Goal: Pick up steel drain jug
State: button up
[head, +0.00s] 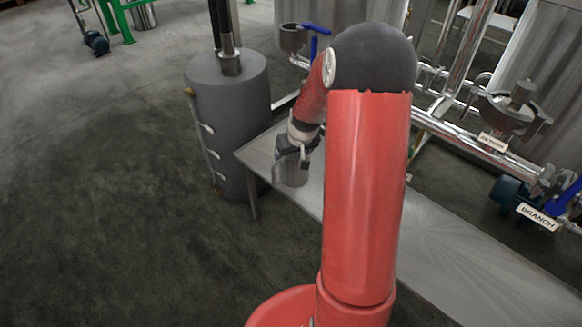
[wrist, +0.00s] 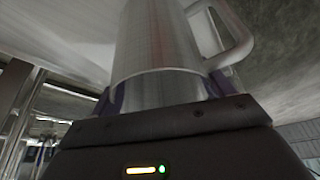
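The steel drain jug (head: 291,171) is a grey metal cylinder, seen below my gripper (head: 298,147) at the left end of the steel bench. In the wrist view the jug (wrist: 165,40) fills the upper middle, with its loop handle (wrist: 238,40) to the right. The dark fingers of my gripper (wrist: 165,94) stand on both sides of the jug, close against its wall, and appear shut on it. The fingertips are partly hidden. I cannot tell whether the jug's base touches the bench.
The long steel bench (head: 445,245) runs to the lower right behind my arm. A grey cylindrical vessel (head: 228,120) stands just left of the jug. Pipes (head: 470,140), a blue pump (head: 510,192) and steel tanks (head: 535,60) lie beyond. The floor (head: 110,200) at left is clear.

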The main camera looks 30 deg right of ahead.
jog(key=c, duration=0.7)
